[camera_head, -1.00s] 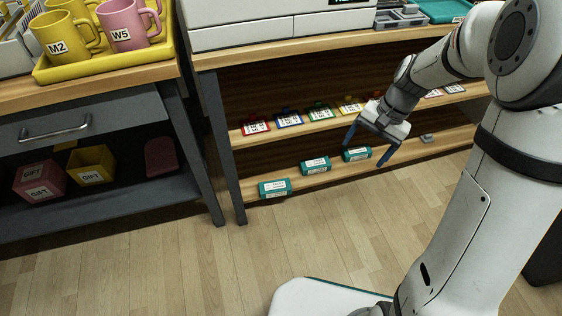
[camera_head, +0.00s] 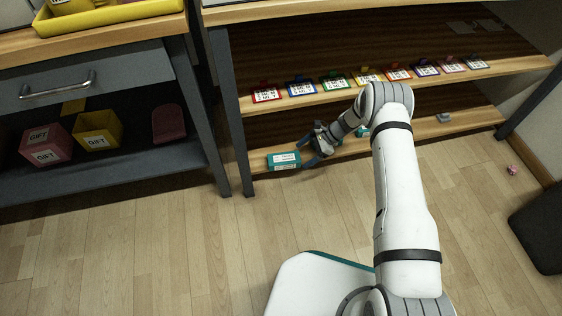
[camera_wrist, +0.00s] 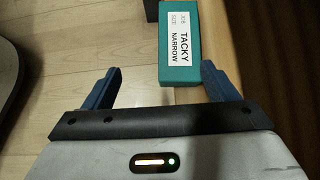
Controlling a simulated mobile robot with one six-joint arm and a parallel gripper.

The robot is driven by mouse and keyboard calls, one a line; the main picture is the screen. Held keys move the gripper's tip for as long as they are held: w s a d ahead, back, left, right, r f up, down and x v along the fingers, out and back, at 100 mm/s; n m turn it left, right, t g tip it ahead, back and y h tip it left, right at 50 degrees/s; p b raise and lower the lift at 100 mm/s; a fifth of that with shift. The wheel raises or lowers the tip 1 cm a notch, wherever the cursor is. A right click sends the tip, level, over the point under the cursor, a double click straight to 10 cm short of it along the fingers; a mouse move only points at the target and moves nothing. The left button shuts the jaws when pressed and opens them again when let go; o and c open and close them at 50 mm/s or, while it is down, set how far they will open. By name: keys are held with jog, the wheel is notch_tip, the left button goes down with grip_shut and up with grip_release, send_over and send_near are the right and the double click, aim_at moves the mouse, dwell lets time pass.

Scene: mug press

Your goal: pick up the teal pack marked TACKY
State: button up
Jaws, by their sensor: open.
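The teal pack (camera_wrist: 180,45) has a white label reading TACKY and NARROW in the wrist view. It lies just beyond my open fingertips, nearer the right finger. My gripper (camera_wrist: 160,68) is open with nothing between its blue fingers. In the head view a teal pack (camera_head: 284,160) lies at the left end of the low wooden shelf (camera_head: 350,148), and my gripper (camera_head: 308,152) is close at its right side. Its label is too small to read there. My arm hides much of the shelf to the right.
A bit of teal (camera_head: 362,132) shows behind my arm. Several colored tagged clips (camera_head: 334,81) line the shelf above. A dark table leg (camera_head: 233,120) stands left of the pack. A small grey item (camera_head: 443,117) lies farther right.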

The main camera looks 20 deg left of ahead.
aim_at(283, 158)
jog(key=shift+m, duration=0.4)
jog(key=a, duration=0.1)
jog(key=a+f+b, duration=0.1)
jog(key=a, duration=0.1)
jog(key=a+f, duration=0.1)
jog(key=shift+s+a+f, duration=0.2)
jog(key=shift+a+f, duration=0.05)
jog(key=b+x, duration=0.2)
jog(key=x, duration=0.1)
jog(key=b+x, duration=0.1)
jog(key=x, duration=0.1)
jog(key=shift+w+a+r, duration=0.1)
jog(key=shift+w+a, duration=0.15)
jog(key=shift+a, duration=0.05)
jog(key=shift+r, duration=0.1)
jog(key=c, duration=1.2)
jog(key=shift+c, duration=0.3)
jog(key=shift+r, duration=0.15)
